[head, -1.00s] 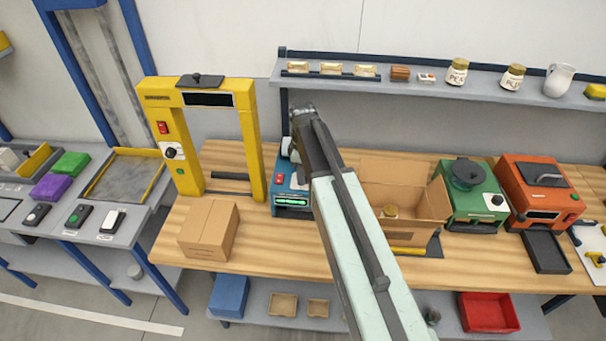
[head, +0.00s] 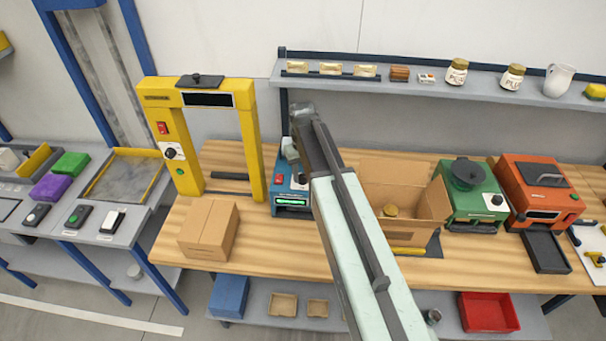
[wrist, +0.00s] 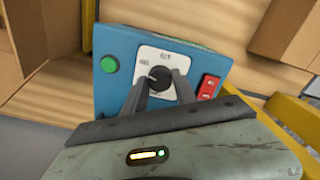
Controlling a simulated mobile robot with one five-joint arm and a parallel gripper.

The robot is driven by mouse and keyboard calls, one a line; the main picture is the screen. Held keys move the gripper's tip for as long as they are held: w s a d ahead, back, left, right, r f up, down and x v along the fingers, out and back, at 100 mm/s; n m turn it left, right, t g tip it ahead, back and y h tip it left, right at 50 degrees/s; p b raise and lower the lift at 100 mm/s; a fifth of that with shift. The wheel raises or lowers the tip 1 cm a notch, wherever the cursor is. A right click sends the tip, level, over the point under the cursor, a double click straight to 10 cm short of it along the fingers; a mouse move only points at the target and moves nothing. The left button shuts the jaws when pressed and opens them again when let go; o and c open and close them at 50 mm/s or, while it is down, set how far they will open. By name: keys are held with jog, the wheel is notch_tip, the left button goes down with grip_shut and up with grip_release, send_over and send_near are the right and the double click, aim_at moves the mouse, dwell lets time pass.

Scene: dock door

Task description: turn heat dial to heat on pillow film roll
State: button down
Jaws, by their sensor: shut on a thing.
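A blue machine (head: 291,190) with a lit green display (head: 291,201) stands on the wooden bench. The wrist view shows its panel close up, tipped in the picture. The heat dial (wrist: 159,78) is a dark round knob on a white plate (wrist: 152,63). Its pale mark points left in the wrist view; the plate's lettering is too small to read surely. My gripper (wrist: 160,84) is shut on the dial, one finger on each side. In the head view my arm hides the dial and part of the machine. I cannot make out a film roll.
On the panel, a green button (wrist: 109,64) and a red switch (wrist: 209,86) flank the dial. A yellow frame machine (head: 247,140) stands left of the blue one. A closed carton (head: 208,230) is at front left, an open carton (head: 428,200) right of my arm.

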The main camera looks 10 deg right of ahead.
jog(key=m, duration=0.7)
jog(key=shift+s, duration=0.15)
jog(key=m, duration=0.3)
jog(key=shift+m, duration=2.1)
jog(key=c, duration=1)
grip_release()
